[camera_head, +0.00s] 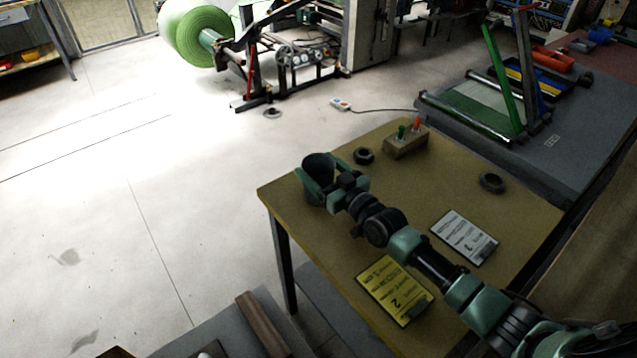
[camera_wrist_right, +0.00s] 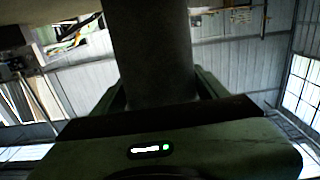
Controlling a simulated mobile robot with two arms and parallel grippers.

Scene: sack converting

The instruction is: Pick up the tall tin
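The tall tin (camera_head: 319,164) is a dark grey cylinder at the far left corner of the tan table. My right gripper (camera_head: 322,187) reaches over the table and has its green fingers on both sides of the tin. In the right wrist view the tin (camera_wrist_right: 152,50) fills the gap between the fingers, which look closed against it. The tin's lower end is hidden by the gripper in the head view, so I cannot tell whether it touches the table. My left gripper is not in view.
The tan table (camera_head: 285,200) also holds a block with green and orange pegs (camera_head: 405,145), two dark rings (camera_head: 364,156) (camera_head: 491,182), a white card (camera_head: 464,237) and a yellow card (camera_head: 395,290). Open floor lies left of the table. A grey bench (camera_head: 590,140) stands beyond its right side.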

